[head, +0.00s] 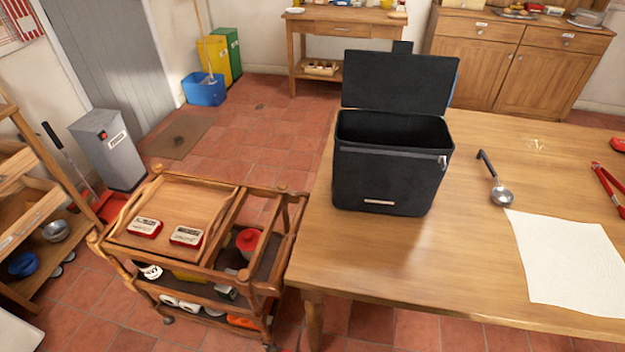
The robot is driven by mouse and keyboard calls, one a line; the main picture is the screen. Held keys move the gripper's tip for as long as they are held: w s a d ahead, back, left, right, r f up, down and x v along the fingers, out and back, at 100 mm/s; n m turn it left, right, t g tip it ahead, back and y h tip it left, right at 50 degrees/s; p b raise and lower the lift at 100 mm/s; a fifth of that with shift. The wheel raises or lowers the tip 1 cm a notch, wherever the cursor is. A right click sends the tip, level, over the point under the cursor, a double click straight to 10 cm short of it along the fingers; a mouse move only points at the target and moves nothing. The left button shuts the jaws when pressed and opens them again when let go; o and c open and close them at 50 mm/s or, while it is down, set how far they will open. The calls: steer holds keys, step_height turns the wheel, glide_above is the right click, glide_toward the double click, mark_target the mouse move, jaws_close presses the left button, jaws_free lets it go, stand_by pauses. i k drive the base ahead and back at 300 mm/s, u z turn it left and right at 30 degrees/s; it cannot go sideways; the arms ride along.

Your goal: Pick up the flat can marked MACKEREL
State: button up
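Two flat cans with red sides and pale, dark-lettered tops lie on a wooden tray (165,205) on top of a wooden trolley. One flat can (145,228) is on the left, and the other flat can (186,237) is just to its right, a little nearer. The lettering is too small to read, so I cannot tell which one says MACKEREL. My gripper is not in view.
The trolley (262,288) stands beside a large wooden table (395,255). On the table are an open black box (390,185), a ladle (498,192), a white cloth (570,262) and red tongs (607,188). Tiled floor is open behind the trolley.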

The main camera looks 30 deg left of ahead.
mark_target(191, 237)
steer(key=u, duration=1.65)
steer(key=k, duration=0.65)
steer(key=u, duration=0.35)
steer(key=i, duration=0.5)
steer(key=u, duration=0.95)
